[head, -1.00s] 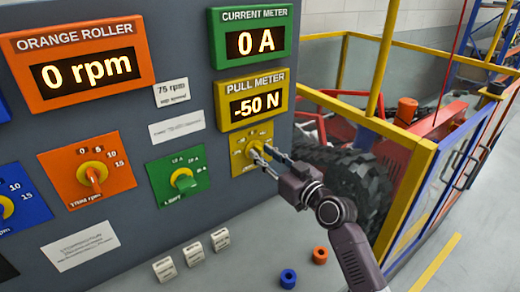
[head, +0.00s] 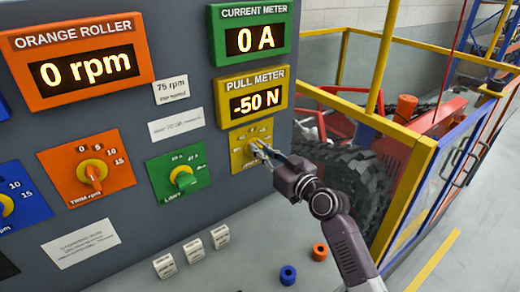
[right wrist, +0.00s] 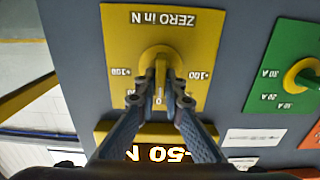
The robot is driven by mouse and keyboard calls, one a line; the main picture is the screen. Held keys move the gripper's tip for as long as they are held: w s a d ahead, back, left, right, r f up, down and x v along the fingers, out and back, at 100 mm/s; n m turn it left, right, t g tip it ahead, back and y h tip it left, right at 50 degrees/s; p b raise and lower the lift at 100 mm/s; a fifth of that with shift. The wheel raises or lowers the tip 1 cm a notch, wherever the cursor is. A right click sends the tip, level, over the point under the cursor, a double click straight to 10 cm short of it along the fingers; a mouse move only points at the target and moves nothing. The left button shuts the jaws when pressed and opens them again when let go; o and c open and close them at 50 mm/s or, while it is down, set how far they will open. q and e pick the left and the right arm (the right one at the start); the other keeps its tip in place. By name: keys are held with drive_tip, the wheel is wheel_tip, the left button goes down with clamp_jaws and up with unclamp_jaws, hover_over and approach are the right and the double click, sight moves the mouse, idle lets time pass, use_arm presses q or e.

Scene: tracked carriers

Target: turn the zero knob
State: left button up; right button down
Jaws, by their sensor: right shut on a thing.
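The yellow zero knob sits on a yellow plate (head: 237,158) under the pull meter (head: 252,105), which reads -50 N. In the right wrist view the plate is upside down and reads "ZERO in N", and the knob (right wrist: 158,60) shows a raised bar between the fingertips. My right gripper (head: 258,152) reaches the knob from the right. Its fingers are shut on the knob's bar, as the right wrist view also shows (right wrist: 161,100). The fingers partly hide the knob in the head view. My left gripper is not in view.
Left of the plate are a green knob (head: 184,180) and an orange knob (head: 93,174). A yellow-framed fence (head: 405,195) and a dark tyre (head: 352,175) stand at the right. White blocks and blue and orange rings lie below the panel.

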drive_tip(key=m, duration=0.3)
drive_tip(key=shift+w+d+m, duration=0.1)
drive_tip(key=shift+d+m, duration=0.05)
drive_tip(key=shift+m, duration=0.25)
drive_tip(key=shift+w+d+f+m, duration=0.1)
drive_tip(key=shift+m, duration=1.8)
drive_tip(key=c, duration=2)
unclamp_jaws()
drive_tip(key=shift+c, duration=0.2)
drive_tip(key=v, duration=1.2)
